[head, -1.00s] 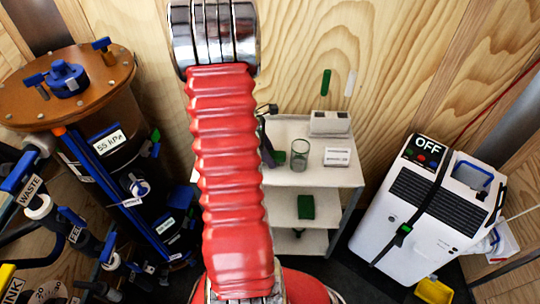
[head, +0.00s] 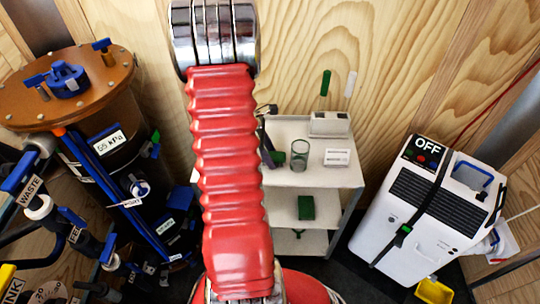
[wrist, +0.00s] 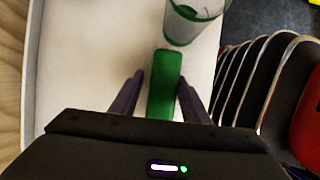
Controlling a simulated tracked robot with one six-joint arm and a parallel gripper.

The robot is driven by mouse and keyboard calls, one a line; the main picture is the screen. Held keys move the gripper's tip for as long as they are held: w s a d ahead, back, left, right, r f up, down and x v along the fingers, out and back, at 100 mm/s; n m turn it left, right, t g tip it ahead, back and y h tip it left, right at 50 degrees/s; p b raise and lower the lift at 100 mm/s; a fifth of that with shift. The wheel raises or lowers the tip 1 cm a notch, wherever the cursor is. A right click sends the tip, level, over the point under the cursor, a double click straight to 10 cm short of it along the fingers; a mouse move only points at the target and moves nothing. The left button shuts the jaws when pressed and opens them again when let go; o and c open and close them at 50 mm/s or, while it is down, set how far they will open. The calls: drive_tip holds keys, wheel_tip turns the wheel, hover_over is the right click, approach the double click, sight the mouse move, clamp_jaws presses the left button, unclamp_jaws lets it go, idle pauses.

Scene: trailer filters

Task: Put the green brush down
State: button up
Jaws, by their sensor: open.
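A green block-like piece, which looks like the green brush (wrist: 164,85), lies on the pale top of the cart (wrist: 95,50) in the wrist view. My gripper (wrist: 160,78) is open, with one dark finger on each side of the brush and a gap showing on both sides. The near end of the brush is hidden behind the gripper body. In the head view the brush shows small and dark green (head: 279,157) on the cart top, partly hidden by my gripper and red arm.
A clear glass beaker (head: 299,154) stands just past the brush. A white labelled box (head: 337,157) and a grey holder (head: 329,124) with green and white handles stand on the cart. A green block (head: 306,207) is on the lower shelf. A white unit marked OFF (head: 425,215) stands right.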

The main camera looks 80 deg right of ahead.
drive_tip(key=shift+s+a+f, duration=0.1)
drive_tip(key=shift+a+f, duration=0.25)
drive_tip(key=shift+a, duration=0.1)
drive_tip(key=shift+r, duration=0.2)
drive_tip(key=d+v, duration=0.1)
drive_tip(key=v, duration=1.1)
drive_tip(key=shift+a+r, duration=0.2)
drive_tip(key=shift+r, duration=0.05)
drive_tip(key=w+a+r+m+t, duration=0.2)
drive_tip(key=w+a+r+m, duration=0.15)
drive_tip(key=w+a, duration=0.55)
drive_tip(key=w+a+r+m+t, duration=0.3)
drive_tip(key=w+a+m, duration=0.15)
drive_tip(key=a, duration=0.85)
drive_tip(key=a+r+n+t, duration=0.2)
drive_tip(key=a+r, duration=0.2)
drive_tip(key=a, duration=0.8)
drive_tip(key=w+a+r+n+t+y, duration=0.1)
drive_tip(key=a+r+n+t, duration=0.2)
drive_tip(key=a, duration=0.9)
wheel_tip(320, 180, up, 2)
drive_tip(key=shift+w+a, duration=0.3)
